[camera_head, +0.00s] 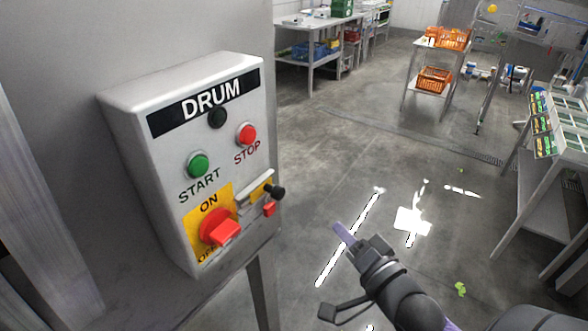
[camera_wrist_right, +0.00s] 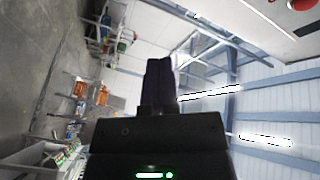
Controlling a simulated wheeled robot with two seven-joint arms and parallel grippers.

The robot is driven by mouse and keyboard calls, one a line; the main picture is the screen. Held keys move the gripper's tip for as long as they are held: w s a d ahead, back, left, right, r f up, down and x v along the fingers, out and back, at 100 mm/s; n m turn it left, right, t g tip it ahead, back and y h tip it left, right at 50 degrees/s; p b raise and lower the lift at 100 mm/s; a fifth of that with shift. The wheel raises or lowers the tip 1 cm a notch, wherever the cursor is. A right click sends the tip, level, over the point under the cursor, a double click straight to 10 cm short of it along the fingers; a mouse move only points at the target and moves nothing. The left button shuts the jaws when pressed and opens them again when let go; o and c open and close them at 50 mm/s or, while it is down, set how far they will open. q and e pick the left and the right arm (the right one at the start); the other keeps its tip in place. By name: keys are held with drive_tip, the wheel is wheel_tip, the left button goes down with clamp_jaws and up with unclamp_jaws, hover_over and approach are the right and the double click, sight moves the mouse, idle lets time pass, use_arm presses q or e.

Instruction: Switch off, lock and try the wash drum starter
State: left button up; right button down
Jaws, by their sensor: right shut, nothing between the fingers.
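The grey starter box labelled DRUM (camera_head: 140,150) stands at the left of the head view. It carries a green START button (camera_head: 198,165), a red STOP button (camera_head: 246,134) and a dark round lamp (camera_head: 217,118). Low on its face is a red rotary switch (camera_head: 218,229) on a yellow ON/OFF plate; its handle points to the lower right, and I cannot tell its exact setting. Beside it are a metal bar with a black knob (camera_head: 275,192) and a small red piece (camera_head: 269,209). My right gripper (camera_head: 343,234) is shut and empty, right of the box and apart from it; its fingers (camera_wrist_right: 160,80) show in the wrist view.
A bench (camera_head: 311,28) with bins stands at the back. A cart with orange crates (camera_head: 434,80) is at back right, and a table with packets (camera_head: 565,120) at the right. The concrete floor between is mostly clear, with bright light patches.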

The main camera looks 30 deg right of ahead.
wheel_tip(320, 180, up, 7)
drive_tip(key=t, duration=0.2)
drive_tip(key=w+r, duration=0.1)
drive_tip(key=w, duration=0.9)
use_arm(q)
drive_tip(key=shift+w+r, duration=0.2)
drive_tip(key=shift+r, duration=0.05)
use_arm(e)
drive_tip(key=shift+y, duration=0.4)
drive_tip(key=a, duration=0.1)
drive_tip(key=s+a+f, duration=0.1)
drive_tip(key=a, duration=0.1)
drive_tip(key=a+f, duration=0.1)
drive_tip(key=shift+s+a, duration=0.15)
drive_tip(key=shift+a, duration=0.05)
use_arm(q)
drive_tip(key=shift+d, duration=0.1)
